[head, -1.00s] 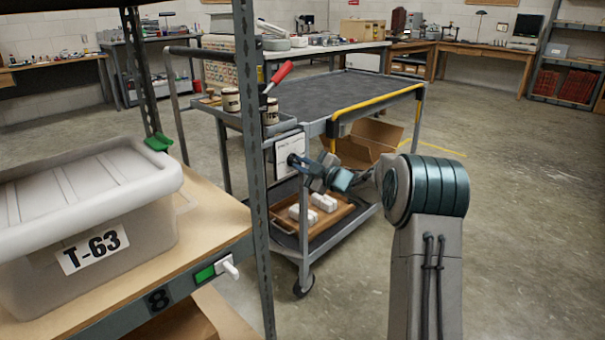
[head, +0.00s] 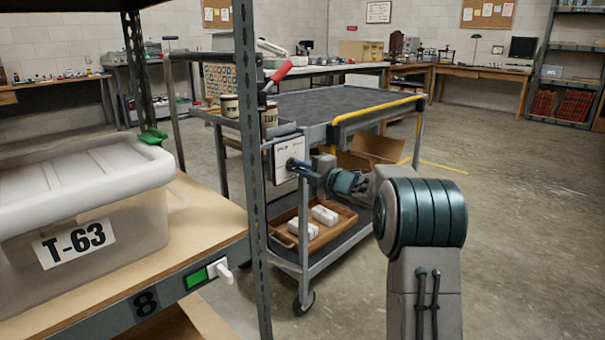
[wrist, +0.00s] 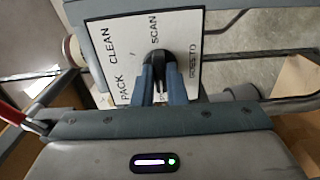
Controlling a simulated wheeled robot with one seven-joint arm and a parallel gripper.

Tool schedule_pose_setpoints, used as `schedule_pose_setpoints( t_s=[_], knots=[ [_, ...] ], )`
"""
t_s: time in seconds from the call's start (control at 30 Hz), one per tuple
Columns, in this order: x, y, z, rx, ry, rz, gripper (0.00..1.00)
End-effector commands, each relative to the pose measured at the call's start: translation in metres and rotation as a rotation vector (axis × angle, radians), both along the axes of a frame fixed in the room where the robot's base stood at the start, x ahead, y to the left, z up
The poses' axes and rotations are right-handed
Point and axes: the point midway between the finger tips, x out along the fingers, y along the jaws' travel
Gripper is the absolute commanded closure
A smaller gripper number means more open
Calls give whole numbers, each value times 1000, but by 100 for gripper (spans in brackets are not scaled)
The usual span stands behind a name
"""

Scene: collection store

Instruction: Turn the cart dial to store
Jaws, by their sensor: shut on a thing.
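The cart (head: 365,102) stands in the middle of the head view. A white dial panel (head: 283,158) is on its near end. In the wrist view the panel (wrist: 125,35) carries the words PACK, CLEAN and SCAN, and a fourth word at the right that is hard to read. The black dial knob (wrist: 158,60) sits near the panel's middle. My gripper (wrist: 161,75) is shut on the knob, with one blue finger on each side. I cannot tell which word the knob points to. In the head view my gripper (head: 299,168) meets the panel, and the knob is hidden.
A shelf with a lidded T-63 box (head: 85,215) and an upright post (head: 252,150) stand close on the left. The floor at right is clear.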

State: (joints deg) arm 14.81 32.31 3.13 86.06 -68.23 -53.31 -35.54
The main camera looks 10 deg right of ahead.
Motion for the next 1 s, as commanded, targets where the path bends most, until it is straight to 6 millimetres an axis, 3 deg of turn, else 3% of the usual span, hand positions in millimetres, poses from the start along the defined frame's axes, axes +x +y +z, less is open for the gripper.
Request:
schedule_pose_setpoints(
  t_s=[0.57,0.6,0.63,1.0],
  knots=[
    [0,-1,1,-25,-19,-2,100],
    [0,-1,1,-24,-18,-2,77],
    [0,-1,1,-24,-18,-2,69],
    [-3,-2,1,-23,-16,-1,66]
  ],
)
